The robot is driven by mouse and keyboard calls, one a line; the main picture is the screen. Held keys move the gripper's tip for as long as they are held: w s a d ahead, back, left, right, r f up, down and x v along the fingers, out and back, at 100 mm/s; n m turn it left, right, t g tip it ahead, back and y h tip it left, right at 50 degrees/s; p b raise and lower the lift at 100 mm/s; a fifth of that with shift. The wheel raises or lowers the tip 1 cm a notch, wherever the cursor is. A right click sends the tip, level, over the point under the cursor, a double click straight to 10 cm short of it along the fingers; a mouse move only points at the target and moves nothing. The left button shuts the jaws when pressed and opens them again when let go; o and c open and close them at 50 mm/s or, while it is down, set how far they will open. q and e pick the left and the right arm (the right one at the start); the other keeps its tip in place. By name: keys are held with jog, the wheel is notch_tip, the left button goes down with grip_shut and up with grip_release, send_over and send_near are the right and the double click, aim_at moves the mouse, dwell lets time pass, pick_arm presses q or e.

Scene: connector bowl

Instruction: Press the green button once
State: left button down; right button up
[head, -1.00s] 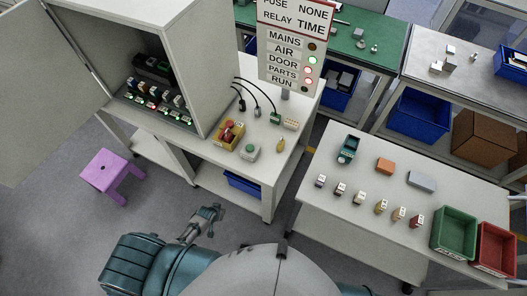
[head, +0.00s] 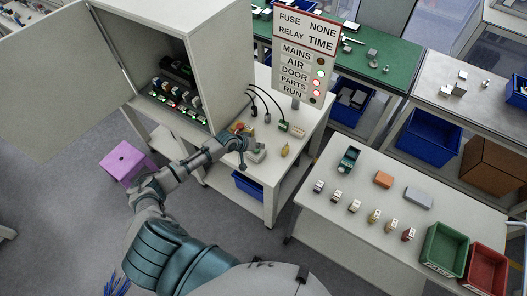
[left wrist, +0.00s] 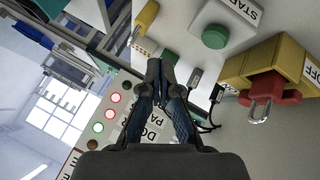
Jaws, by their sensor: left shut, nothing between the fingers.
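The green button (left wrist: 215,36) is a round cap on a pale box labelled START in the left wrist view. In the head view that pale box (head: 258,153) stands on the white bench, partly behind my left gripper (head: 243,164). My left gripper is shut and empty. In the left wrist view its closed fingertips (left wrist: 160,68) point toward the bench, to the side of the button, with a visible gap in the picture. I cannot tell the exact height of the fingertips above the bench. My right gripper is not in view.
A yellow box (left wrist: 236,68) with a red switch and an OFF label stands beside the button box. Cables, a connector block (head: 297,130) and a yellow item (head: 285,149) are on the bench. The open cabinet (head: 210,60) rises behind; a sign (head: 305,60) stands right.

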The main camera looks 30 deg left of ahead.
pick_arm(q)
jog(key=shift+w+a+r+n, duration=0.7)
jog(key=shift+w+a+r, duration=0.8)
jog(key=shift+a, duration=0.85)
jog(key=shift+t, duration=0.3)
notch_tip(320, 180, down, 7)
jog(key=b, duration=0.7)
jog(key=shift+s+r, duration=0.1)
jog(key=shift+s, duration=0.05)
jog(key=shift+f, duration=0.35)
jog(key=shift+d+f+b, duration=0.2)
jog(key=shift+f+b, duration=0.1)
jog(key=shift+b, duration=0.1)
jog(key=shift+d+f, duration=0.15)
jog(key=shift+d, duration=0.05)
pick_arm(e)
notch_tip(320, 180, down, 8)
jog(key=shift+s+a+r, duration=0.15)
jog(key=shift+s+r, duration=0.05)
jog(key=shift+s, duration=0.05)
